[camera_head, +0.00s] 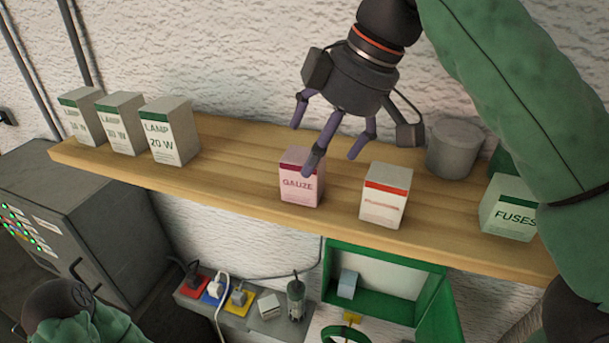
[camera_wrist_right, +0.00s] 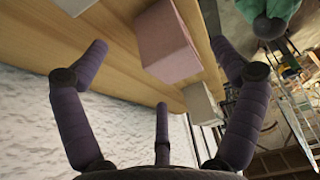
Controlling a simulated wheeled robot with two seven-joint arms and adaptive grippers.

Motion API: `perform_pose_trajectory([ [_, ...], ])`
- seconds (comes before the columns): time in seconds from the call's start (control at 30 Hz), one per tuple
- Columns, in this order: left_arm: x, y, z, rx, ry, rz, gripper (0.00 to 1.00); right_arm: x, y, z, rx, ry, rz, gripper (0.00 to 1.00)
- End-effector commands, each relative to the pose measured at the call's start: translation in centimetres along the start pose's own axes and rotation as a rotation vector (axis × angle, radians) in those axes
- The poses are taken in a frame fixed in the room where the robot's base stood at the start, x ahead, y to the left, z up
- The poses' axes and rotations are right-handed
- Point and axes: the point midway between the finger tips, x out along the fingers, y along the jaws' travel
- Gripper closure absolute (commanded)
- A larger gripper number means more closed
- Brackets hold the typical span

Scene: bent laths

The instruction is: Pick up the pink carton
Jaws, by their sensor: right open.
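The pink carton (camera_head: 301,183), labelled GAUZE, stands upright on the wooden shelf in the head view. In the right wrist view the pink carton (camera_wrist_right: 167,42) lies ahead between the spread fingers. My right gripper (camera_head: 333,142) is open and empty, above and behind the carton on the wall side. One of its fingers overlaps the carton's top in the head view; I cannot tell whether it touches. The same gripper (camera_wrist_right: 158,70) shows its three fingers apart in the wrist view. My left gripper is not clearly in view.
A white carton with a red band (camera_head: 385,196) stands close to the right of the pink one. A FUSES box (camera_head: 510,208) and a grey canister (camera_head: 454,149) stand further right. Several LAMP boxes (camera_head: 169,132) are at the left. The shelf (camera_head: 237,165) is bare between them.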

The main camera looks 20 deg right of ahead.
Motion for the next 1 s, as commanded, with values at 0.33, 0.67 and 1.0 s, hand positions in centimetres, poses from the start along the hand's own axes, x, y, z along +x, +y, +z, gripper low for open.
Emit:
perform_pose_trajectory([
  [0.33,-0.1,0.0,0.0,0.000,0.000,0.000,0.60,3.8,0.4,-0.3,0.000,-0.001,-0.001,0.05],
  [0.67,-0.1,0.0,0.0,0.000,0.000,0.000,0.60,5.3,0.4,-0.3,0.000,0.001,0.000,0.05],
  [1.0,-0.1,0.0,0.0,0.000,0.000,0.000,0.60,5.3,0.4,-0.3,0.000,0.000,0.000,0.67],
])
